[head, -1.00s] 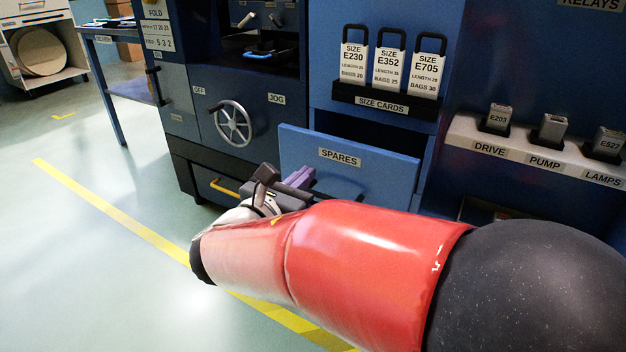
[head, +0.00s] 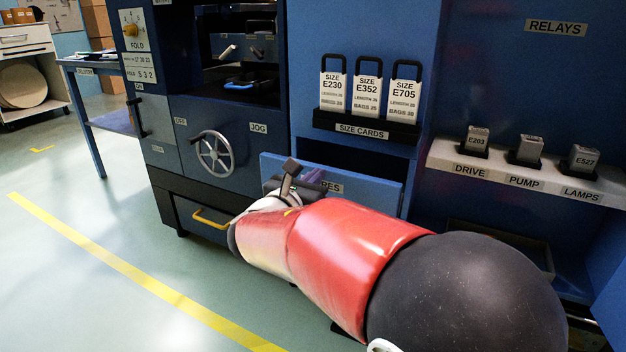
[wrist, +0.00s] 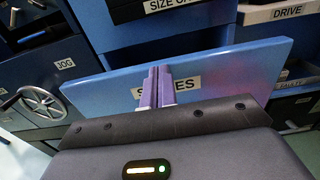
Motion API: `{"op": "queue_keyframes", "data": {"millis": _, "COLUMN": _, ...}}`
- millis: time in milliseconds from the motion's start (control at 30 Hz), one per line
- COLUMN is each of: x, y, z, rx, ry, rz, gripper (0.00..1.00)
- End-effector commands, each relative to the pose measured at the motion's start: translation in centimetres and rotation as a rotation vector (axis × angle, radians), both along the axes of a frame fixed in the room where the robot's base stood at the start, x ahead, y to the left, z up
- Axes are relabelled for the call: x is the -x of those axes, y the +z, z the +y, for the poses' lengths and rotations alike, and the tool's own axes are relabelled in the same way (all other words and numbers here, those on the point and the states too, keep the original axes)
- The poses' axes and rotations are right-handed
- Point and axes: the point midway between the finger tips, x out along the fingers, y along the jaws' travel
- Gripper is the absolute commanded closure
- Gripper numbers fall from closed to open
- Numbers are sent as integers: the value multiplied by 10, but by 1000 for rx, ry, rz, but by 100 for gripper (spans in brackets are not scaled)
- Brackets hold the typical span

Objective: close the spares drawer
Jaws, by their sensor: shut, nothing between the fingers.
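The spares drawer (head: 386,194) is a blue drawer below the size cards rack, standing partly out of the cabinet with a dark gap above its front. In the wrist view its front panel (wrist: 220,78) spans the middle of the picture, its label partly covered by my fingers. My gripper (wrist: 155,86) has its purple fingers together, with nothing between them, at the middle of the drawer front; whether they touch it I cannot tell. In the head view my gripper (head: 313,176) is partly hidden by my wrist and red arm, which also cover the drawer's lower part.
A handwheel (head: 215,154) sticks out left of the drawer. A lower drawer with a yellow handle (head: 212,219) is below left. The size cards rack (head: 366,130) is above, and a shelf of labelled plug-in units (head: 525,171) is at right. Floor at left is clear.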

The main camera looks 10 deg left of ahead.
Motion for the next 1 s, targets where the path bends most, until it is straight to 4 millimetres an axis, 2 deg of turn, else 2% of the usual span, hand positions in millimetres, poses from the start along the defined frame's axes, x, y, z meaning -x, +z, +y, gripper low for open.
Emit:
{"op": "queue_keyframes", "data": {"millis": 167, "x": -11, "y": 1, "z": -4, "rx": 1, "ry": -3, "rz": 0, "gripper": 100}}
{"op": "queue_keyframes", "data": {"millis": 500, "x": -97, "y": 1, "z": -36, "rx": 1, "ry": -5, "rz": 0, "gripper": 100}}
{"op": "queue_keyframes", "data": {"millis": 600, "x": -115, "y": 1, "z": -42, "rx": 0, "ry": -4, "rz": -1, "gripper": 100}}
{"op": "queue_keyframes", "data": {"millis": 733, "x": -125, "y": 0, "z": -46, "rx": 0, "ry": 0, "rz": 0, "gripper": 100}}
{"op": "queue_keyframes", "data": {"millis": 1000, "x": -128, "y": 2, "z": -47, "rx": 1, "ry": 1, "rz": -4, "gripper": 100}}
